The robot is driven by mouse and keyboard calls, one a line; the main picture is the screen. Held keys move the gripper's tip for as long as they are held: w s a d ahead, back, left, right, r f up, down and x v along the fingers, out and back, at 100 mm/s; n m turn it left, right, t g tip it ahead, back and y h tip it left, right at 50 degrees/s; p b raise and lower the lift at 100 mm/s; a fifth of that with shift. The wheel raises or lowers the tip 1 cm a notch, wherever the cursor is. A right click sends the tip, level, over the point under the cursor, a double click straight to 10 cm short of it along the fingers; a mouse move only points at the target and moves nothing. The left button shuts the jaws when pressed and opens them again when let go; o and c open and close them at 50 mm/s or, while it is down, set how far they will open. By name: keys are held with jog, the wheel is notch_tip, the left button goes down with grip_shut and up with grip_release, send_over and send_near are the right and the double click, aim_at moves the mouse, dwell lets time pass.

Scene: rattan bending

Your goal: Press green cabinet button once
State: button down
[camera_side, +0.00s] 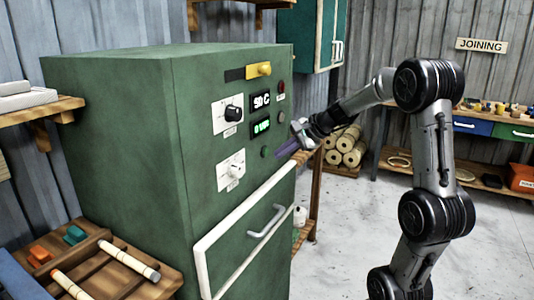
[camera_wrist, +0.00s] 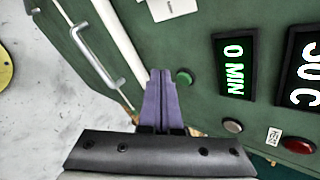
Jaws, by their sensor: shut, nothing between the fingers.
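The green cabinet (camera_side: 120,130) has a small round green button (camera_side: 264,152) low on its front panel, below the display reading minutes. In the wrist view the fingertips (camera_wrist: 161,72) appear just left of the button, with a small sideways offset. I cannot tell whether the tips touch the panel; they do not cover the button.
A grey button (camera_wrist: 232,125) and a red button (camera_wrist: 298,145) sit near the displays (camera_wrist: 235,66). Two dials (camera_side: 232,112) are on white plates. A white-framed door with a metal handle (camera_side: 266,222) lies below. A wooden tray (camera_side: 120,275) stands at the left.

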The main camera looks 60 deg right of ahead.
aim_at(266, 152)
jog(key=s+d+f+m+h, duration=0.1)
jog(key=s+d+f+m, duration=0.1)
jog(key=d, duration=0.4)
jog(key=shift+s+d+f+g, duration=0.2)
jog(key=shift+s+f+g, duration=0.2)
jog(key=shift+s+f, duration=0.6)
jog(key=shift+r, duration=0.25)
jog(key=w, duration=0.8)
jog(key=shift+w, duration=0.25)
jog(key=shift+w, duration=0.15)
dwell(0.8)
jog(key=shift+w, duration=0.25)
